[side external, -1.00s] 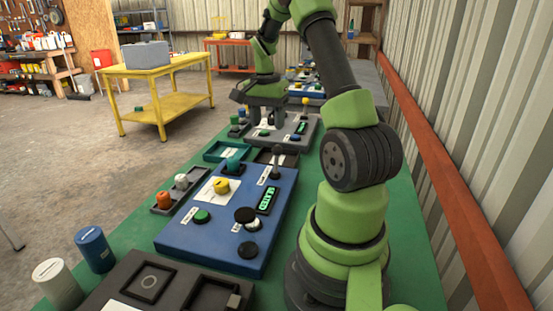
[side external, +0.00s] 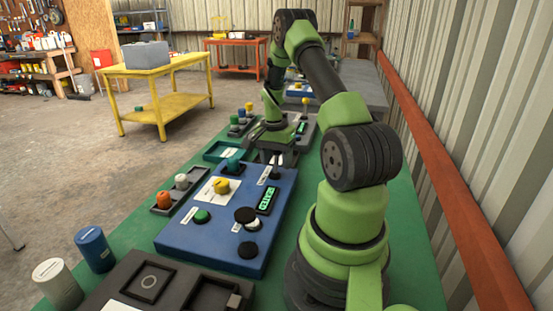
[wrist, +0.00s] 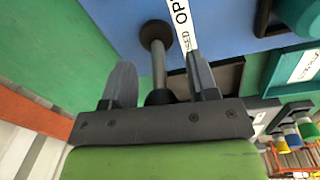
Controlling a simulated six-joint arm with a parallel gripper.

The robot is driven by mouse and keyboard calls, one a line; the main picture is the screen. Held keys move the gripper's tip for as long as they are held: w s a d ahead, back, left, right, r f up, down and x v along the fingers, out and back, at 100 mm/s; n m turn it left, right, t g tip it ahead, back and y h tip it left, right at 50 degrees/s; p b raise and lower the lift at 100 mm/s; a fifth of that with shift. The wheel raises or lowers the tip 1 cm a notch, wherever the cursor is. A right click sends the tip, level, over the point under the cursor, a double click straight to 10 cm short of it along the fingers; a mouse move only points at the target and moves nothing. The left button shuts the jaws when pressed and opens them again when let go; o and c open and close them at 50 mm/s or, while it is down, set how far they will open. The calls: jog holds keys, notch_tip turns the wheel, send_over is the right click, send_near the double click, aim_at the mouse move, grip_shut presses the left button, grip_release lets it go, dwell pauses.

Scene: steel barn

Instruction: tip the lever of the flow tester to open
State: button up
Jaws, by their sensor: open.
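The flow tester appears to be the blue panel (side external: 178,238) on the green bench in the side view. Its lever has a round dark base (wrist: 156,34), a grey shaft (wrist: 158,68) and a black knob (wrist: 160,97) in the wrist view. A white label strip (wrist: 181,28) reading OPEN, with another word partly hidden, lies beside the base. My gripper (wrist: 157,62) is open, with one finger on each side of the shaft and the knob close to its palm. Gaps show between both fingers and the shaft. In the side view my gripper (side external: 277,159) is over the panel's far right corner.
The panel also bears a yellow knob (side external: 221,186), a green button (side external: 202,216), black round parts (side external: 248,250) and a lit green display (side external: 265,200). A teal tray (side external: 218,152) and a dark rack (side external: 160,209) with orange and white pieces stand close by.

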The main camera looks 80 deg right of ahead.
jog(key=shift+c, duration=0.5)
grip_shut()
jog(key=shift+a+r+h, duration=0.1)
jog(key=shift+a+h, duration=0.2)
jog(key=shift+h, duration=0.4)
jog(key=shift+o, duration=0.5)
grip_release()
notch_tip(320, 180, up, 10)
jog(key=a, duration=0.1)
jog(key=shift+w, duration=0.35)
